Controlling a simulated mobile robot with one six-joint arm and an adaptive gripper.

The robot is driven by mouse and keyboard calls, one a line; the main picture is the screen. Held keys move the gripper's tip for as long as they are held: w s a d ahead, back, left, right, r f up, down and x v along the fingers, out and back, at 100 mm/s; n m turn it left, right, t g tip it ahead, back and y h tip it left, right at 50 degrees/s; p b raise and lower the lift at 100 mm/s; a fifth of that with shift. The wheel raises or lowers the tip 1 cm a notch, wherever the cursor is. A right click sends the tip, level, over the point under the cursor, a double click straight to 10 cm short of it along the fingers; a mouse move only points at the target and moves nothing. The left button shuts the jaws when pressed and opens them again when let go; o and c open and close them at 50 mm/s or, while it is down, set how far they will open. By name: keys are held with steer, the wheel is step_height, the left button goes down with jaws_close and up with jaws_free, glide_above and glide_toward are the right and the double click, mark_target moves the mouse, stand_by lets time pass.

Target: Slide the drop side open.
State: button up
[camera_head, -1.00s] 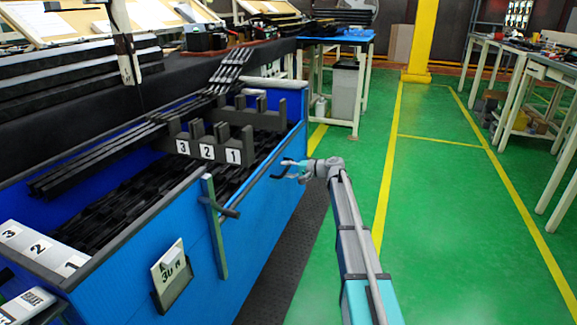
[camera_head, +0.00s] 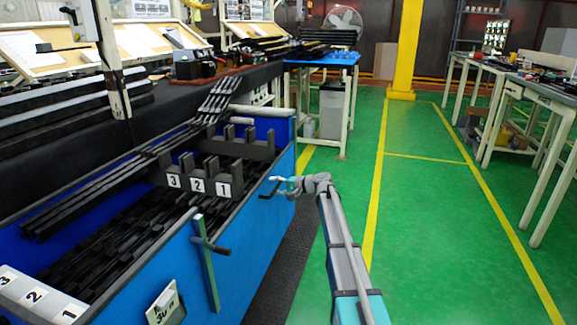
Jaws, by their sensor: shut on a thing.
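The drop side (camera_head: 245,232) is the long blue panel on the aisle side of the large blue bin, with a dark top rim. It stands upright. A small black handle (camera_head: 268,192) sticks out near its far right end. My gripper (camera_head: 276,184), grey and teal, is at that handle, low beside the panel, and is shut on it. The fingertips are small, and their exact contact is hard to see. A grey-green upright bar with a dark crosswise lever (camera_head: 208,262) is on the panel nearer the camera.
The bin holds many black trim strips (camera_head: 120,235) and a black rack with number labels (camera_head: 198,184). A blue-topped table (camera_head: 335,60) stands behind. The green floor (camera_head: 420,230) to the right is clear, with yellow lines. Work tables stand at the far right.

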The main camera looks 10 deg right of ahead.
steer(key=shift+r+p, duration=4.75)
steer(key=shift+r, duration=0.4)
steer(key=p+v, duration=0.3)
steer(key=v, duration=1.1)
steer(key=s+a+r+n+g+h+p, duration=0.1)
steer(key=s+a+r+g+h+p, duration=0.1)
steer(key=s+a+p, duration=0.4)
steer(key=s+a+r+n+g+h+p, duration=0.2)
steer(key=s+a+p, duration=0.4)
steer(key=s, duration=0.3)
steer(key=shift+g+h+p, duration=0.5)
steer(key=shift+h+p, duration=0.2)
steer(key=shift+p, duration=0.1)
steer(key=shift+s, duration=0.15)
steer(key=s+f+n+g+h, duration=0.1)
steer(key=s+h, duration=0.3)
steer(key=s, duration=0.5)
steer(key=s+f+n+g+h, duration=0.1)
steer(key=s+f+h, duration=0.3)
steer(key=s, duration=0.6)
steer(key=shift+s+a+n+g, duration=0.25)
steer(key=shift+a+n+g, duration=0.15)
steer(key=shift+a+n, duration=0.1)
